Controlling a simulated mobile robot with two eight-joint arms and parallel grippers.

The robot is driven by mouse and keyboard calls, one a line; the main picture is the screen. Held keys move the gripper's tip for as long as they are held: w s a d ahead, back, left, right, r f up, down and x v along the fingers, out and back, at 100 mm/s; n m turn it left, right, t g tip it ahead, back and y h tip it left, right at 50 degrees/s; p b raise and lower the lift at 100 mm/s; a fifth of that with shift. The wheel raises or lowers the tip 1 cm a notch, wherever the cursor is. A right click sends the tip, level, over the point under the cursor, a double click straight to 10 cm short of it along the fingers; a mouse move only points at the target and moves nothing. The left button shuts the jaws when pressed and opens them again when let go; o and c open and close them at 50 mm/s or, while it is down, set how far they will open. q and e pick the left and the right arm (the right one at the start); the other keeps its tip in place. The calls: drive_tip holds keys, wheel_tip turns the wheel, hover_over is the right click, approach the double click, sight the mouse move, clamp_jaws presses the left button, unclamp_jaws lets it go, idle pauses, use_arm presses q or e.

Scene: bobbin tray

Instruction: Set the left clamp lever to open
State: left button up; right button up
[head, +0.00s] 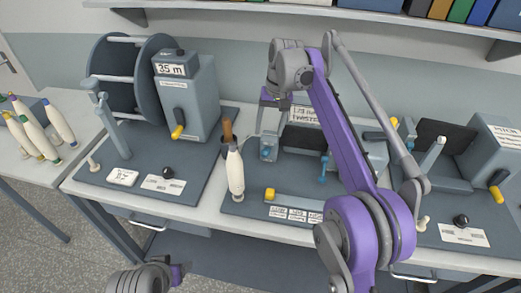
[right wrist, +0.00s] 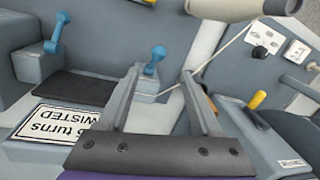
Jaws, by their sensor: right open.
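The left clamp (head: 268,153) is a grey block with a blue lever at the left of the middle station in the head view. In the right wrist view its blue lever (right wrist: 154,60) stands tilted from the block, just beyond the fingertips. My right gripper (head: 272,122) is open above this clamp, pointing down; its fingers (right wrist: 160,80) lie either side of the lever in the picture, with no contact visible. A second blue lever (head: 324,167) belongs to the right clamp; it also shows in the right wrist view (right wrist: 58,30). My left gripper (head: 178,272) is at the bottom edge, its jaws unclear.
A pale bobbin (head: 235,172) stands left of the clamp, near a brown-topped piece (head: 227,130). A grey counter box (head: 188,95) with a yellow-handled crank stands further left. A yellow knob (head: 270,194) is at the station's front. My right arm covers part of the station.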

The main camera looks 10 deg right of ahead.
sight(265, 153)
drive_tip(key=f, duration=0.3)
drive_tip(key=a+f, duration=0.1)
drive_tip(key=f, duration=0.3)
drive_tip(key=f+b, duration=0.1)
drive_tip(key=f, duration=0.2)
drive_tip(key=shift+a+f, duration=0.15)
drive_tip(key=shift+f, duration=0.05)
use_arm(q)
drive_tip(key=shift+s+d+f, duration=0.1)
drive_tip(key=shift+s+f, duration=0.2)
drive_tip(key=shift+f, duration=0.2)
drive_tip(key=shift+s+f, duration=0.25)
drive_tip(key=shift+f, duration=0.2)
use_arm(e)
clamp_jaws()
